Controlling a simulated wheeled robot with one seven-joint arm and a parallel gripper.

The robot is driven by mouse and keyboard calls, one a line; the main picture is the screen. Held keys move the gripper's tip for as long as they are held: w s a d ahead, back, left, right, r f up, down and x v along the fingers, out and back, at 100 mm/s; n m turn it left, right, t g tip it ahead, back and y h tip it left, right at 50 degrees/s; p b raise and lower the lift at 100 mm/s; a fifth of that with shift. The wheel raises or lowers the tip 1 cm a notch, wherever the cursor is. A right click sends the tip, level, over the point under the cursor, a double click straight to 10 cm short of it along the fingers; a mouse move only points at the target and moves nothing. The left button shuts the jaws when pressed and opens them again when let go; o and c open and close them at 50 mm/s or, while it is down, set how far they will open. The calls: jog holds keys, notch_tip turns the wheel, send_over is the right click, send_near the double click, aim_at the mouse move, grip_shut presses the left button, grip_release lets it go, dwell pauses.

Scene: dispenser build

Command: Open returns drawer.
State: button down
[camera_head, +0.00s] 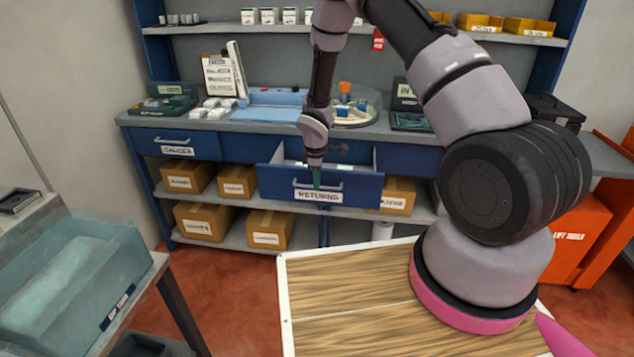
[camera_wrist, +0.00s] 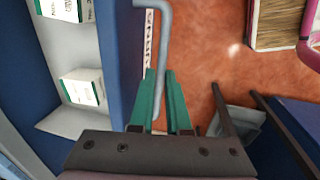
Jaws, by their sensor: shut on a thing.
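The returns drawer (camera_head: 350,188) is a blue drawer with a white "RETURNS" label, in the middle of the blue workbench in the head view. It is pulled out from the bench and its inside shows. Its grey bar handle (camera_head: 333,186) is on the front face and also shows in the wrist view (camera_wrist: 165,25). My gripper (camera_head: 317,178) points down at the drawer front with its green fingers at the handle. In the wrist view my gripper (camera_wrist: 164,75) is shut on the handle. White boxes with green print (camera_wrist: 82,87) lie inside the drawer.
The gauges drawer (camera_head: 177,144) to the left is shut. Cardboard boxes (camera_head: 197,220) stand on shelves below. A wooden-topped surface (camera_head: 345,280) lies in front of the bench, with red floor between. A clear bin (camera_head: 70,270) stands at the left.

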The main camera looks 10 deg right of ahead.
jog(key=c, duration=0.9)
grip_release()
jog(key=r, duration=0.3)
jog(key=s+r, duration=0.1)
jog(key=r, duration=0.3)
jog(key=s+r, duration=0.1)
jog(key=r, duration=0.2)
jog(key=shift+a+r, duration=0.3)
